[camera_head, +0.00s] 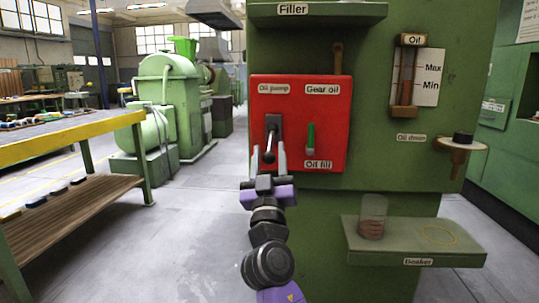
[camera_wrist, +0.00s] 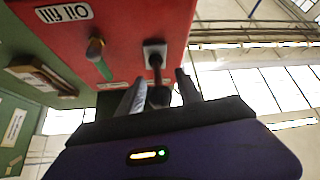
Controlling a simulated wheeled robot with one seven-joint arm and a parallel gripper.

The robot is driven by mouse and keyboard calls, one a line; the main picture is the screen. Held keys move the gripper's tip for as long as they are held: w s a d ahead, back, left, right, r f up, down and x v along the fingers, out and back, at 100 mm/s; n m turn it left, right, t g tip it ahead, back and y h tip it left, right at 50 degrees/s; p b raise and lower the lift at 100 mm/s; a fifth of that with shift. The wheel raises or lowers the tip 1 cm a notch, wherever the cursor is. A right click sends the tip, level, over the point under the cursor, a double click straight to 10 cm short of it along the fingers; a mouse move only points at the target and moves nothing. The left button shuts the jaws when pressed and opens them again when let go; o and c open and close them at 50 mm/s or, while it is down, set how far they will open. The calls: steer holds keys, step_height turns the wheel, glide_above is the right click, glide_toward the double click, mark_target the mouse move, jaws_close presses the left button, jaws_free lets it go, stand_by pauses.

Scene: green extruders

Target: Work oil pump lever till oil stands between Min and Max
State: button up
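The oil pump lever (camera_head: 270,143) is dark with a round knob and hangs down from a grey plate on the red panel (camera_head: 325,92). In the wrist view the lever (camera_wrist: 157,75) shows between my fingers. My gripper (camera_head: 269,160) is open, with one finger on each side of the knob; gaps show, and I see no grip on it. It also shows in the wrist view (camera_wrist: 158,92). The oil gauge (camera_head: 407,75), with a brownish tube beside a white Max and Min plate (camera_head: 428,78), is at the upper right. I cannot tell the oil level.
A green-handled Oil fill lever (camera_head: 310,138) sits right of the pump lever. An oil drain funnel (camera_head: 460,146) and a shelf (camera_head: 420,250) bearing a glass beaker (camera_head: 373,212) are at the right. A workbench (camera_head: 75,138) stands left, with open floor between.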

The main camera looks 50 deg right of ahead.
steer(key=shift+s+r, duration=0.1)
steer(key=b+v, duration=0.1)
steer(key=v, duration=0.7)
steer(key=shift+o, duration=0.2)
stand_by(1.2)
